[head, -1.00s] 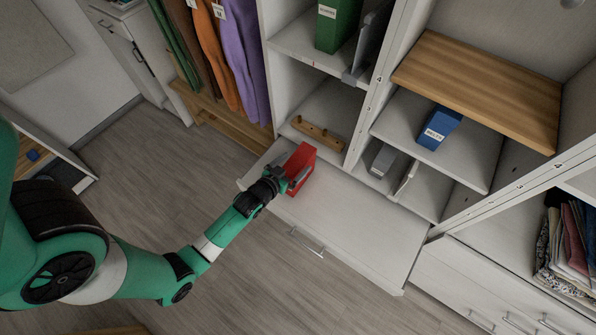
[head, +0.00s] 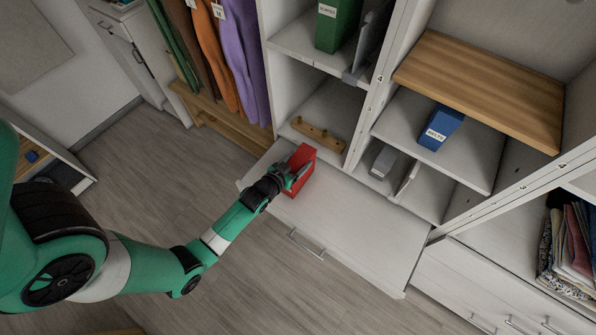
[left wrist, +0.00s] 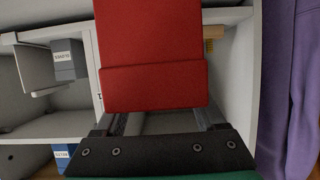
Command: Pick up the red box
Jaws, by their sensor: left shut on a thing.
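The red box (head: 302,168) is upright at the left end of the white drawer top, in front of a cubby. It fills the upper middle of the left wrist view (left wrist: 153,50). My left gripper (head: 288,181) reaches in from the left and is shut on the red box, with its fingers at the box's near side. In the left wrist view the fingers (left wrist: 161,122) run up to the box's lower part, and their tips are hidden behind it. Whether the box touches the surface below is unclear. My right gripper is not in view.
The white drawer top (head: 350,232) is bare to the right of the box. A wooden peg rail (head: 318,134) lies in the cubby behind. A blue box (head: 441,128), a grey box (head: 384,161) and a green binder (head: 337,25) stand in other cubbies. Clothes (head: 243,50) hang at left.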

